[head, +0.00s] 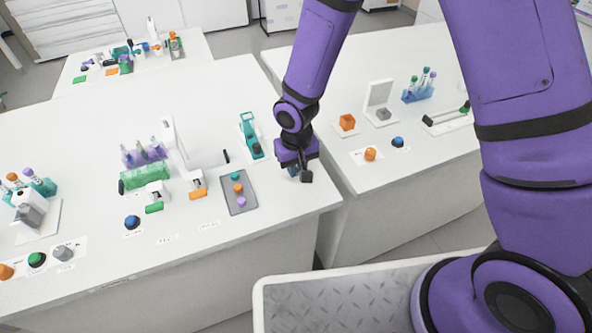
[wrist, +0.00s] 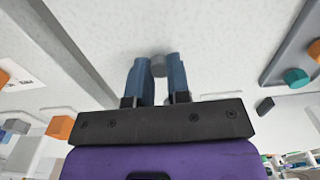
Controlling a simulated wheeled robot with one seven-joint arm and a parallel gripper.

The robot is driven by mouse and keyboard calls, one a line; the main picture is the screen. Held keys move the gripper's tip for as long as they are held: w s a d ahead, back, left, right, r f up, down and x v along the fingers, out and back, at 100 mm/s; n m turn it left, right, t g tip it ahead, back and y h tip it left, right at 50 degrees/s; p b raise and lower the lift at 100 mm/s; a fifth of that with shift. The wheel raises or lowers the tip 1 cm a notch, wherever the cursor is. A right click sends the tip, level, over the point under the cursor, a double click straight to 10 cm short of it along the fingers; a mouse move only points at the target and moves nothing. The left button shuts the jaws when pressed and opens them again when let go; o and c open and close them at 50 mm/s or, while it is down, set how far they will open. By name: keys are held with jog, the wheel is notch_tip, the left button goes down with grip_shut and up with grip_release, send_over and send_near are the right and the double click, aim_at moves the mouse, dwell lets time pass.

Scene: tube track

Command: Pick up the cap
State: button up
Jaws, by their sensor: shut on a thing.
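My gripper (head: 293,173) is low over the right part of the near left table, close to that table's right edge. In the wrist view my gripper (wrist: 157,72) has its two blue fingers closed around a small grey cap (wrist: 158,66). The fingers cover the cap's sides, and only its end shows between the fingertips. In the head view the cap is hidden by my gripper. I cannot tell whether it touches the table.
A grey tray (head: 239,207) with green, orange and purple caps lies left of my gripper. A teal device (head: 251,138) stands behind it. A gap separates this table from the right table, which holds orange and grey cubes and a tube rack (head: 418,94).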

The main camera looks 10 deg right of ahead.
jog(key=shift+r, duration=2.8)
